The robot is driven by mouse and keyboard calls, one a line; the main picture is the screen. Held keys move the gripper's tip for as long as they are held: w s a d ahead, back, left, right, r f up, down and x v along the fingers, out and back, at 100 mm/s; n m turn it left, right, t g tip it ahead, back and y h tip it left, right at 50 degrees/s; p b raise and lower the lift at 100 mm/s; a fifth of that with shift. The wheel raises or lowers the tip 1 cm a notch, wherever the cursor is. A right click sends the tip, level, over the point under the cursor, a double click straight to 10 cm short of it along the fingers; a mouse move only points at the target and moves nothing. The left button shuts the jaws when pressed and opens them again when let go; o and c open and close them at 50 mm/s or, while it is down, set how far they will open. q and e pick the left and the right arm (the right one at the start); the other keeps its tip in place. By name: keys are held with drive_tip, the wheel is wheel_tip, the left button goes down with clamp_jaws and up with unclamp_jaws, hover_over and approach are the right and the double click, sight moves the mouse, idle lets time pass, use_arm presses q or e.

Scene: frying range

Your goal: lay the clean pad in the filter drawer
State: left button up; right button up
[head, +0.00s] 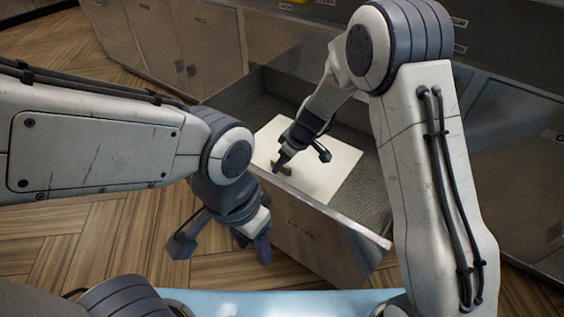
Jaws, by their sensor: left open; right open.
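The filter drawer (345,232) is pulled out from the cabinet front. The white pad (336,166) lies inside it, apparently flat, over the left and middle of the drawer. Grey mesh (377,190) shows to the right of the pad. My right gripper (301,161) is open, low over the pad near the drawer's front wall. A small brown piece shows by its left fingertip; I cannot tell what it is. My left gripper (222,250) is open and empty, outside the drawer to the left of its front face. My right arm hides part of the pad and the drawer's back.
Steel cabinet doors (205,45) run along the back left, and another steel panel (520,165) stands at the right. Herringbone wood floor (90,235) is clear at the left. A light blue surface (250,302) lies at the bottom edge.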

drive_tip(key=p+v, duration=0.4)
drive_tip(key=v, duration=0.7)
drive_tip(key=s+a+r+m+g, duration=0.15)
drive_tip(key=s+r, duration=0.25)
drive_tip(key=s, duration=0.5)
drive_tip(key=s+a+r+g, duration=0.15)
drive_tip(key=s+r, duration=0.25)
drive_tip(key=s, duration=0.5)
drive_tip(key=s+d+r+m+h, duration=0.1)
drive_tip(key=s+d, duration=0.3)
drive_tip(key=s, duration=0.7)
drive_tip(key=shift+s+d+r+m+h, duration=0.2)
drive_tip(key=shift+s+r+m+h, duration=0.1)
drive_tip(key=shift+m+h, duration=0.4)
